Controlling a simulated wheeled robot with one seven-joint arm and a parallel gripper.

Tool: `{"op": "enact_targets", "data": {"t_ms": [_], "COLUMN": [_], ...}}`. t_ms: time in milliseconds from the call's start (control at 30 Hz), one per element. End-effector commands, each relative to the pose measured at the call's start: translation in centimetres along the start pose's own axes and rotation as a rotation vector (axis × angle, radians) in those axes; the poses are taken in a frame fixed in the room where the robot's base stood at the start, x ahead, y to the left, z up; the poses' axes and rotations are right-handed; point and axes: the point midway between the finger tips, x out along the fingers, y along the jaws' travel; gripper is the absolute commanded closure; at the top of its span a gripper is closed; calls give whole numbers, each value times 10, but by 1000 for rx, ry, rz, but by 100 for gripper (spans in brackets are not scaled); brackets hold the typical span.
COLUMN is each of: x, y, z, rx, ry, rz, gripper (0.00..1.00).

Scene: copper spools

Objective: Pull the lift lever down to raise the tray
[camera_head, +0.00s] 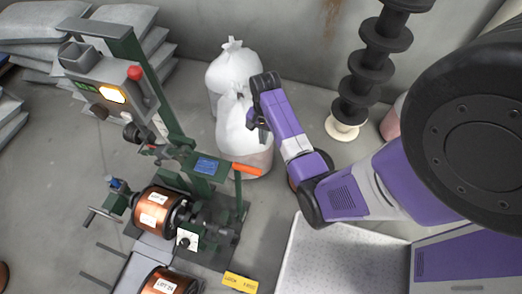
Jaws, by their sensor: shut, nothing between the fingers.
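A green machine stands at the left of the head view. A lever with an orange-red handle (246,169) sticks out from its right side, nearly level with a slight downward tilt to the right. It looks like the lift lever. A grey plate (153,248), perhaps the tray, is low at the machine's front, by a copper spool (158,211) with a white label. A second copper spool (170,283) is at the bottom edge, partly cut off. My gripper (257,127) is shut and empty. In the picture it is above the orange handle, apart from it, in front of white sacks.
White tied sacks (234,65) stand behind my gripper. A black stacked column (364,84) on a pale base stands by the wall. Grey sacks (134,19) are piled at the upper left. A yellow label (240,282) lies low at the centre. Grey floor is open left of the machine.

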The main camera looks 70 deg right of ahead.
Motion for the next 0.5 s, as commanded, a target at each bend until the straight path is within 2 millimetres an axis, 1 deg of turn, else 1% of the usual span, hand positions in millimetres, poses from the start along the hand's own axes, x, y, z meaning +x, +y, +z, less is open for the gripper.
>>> {"op": "enact_targets", "data": {"t_ms": [167,500], "x": [29,95], "y": [1,0], "z": [1,0], "rx": [-1,-2], "ry": [-2,0], "rz": [2,0], "gripper": [100,100]}}
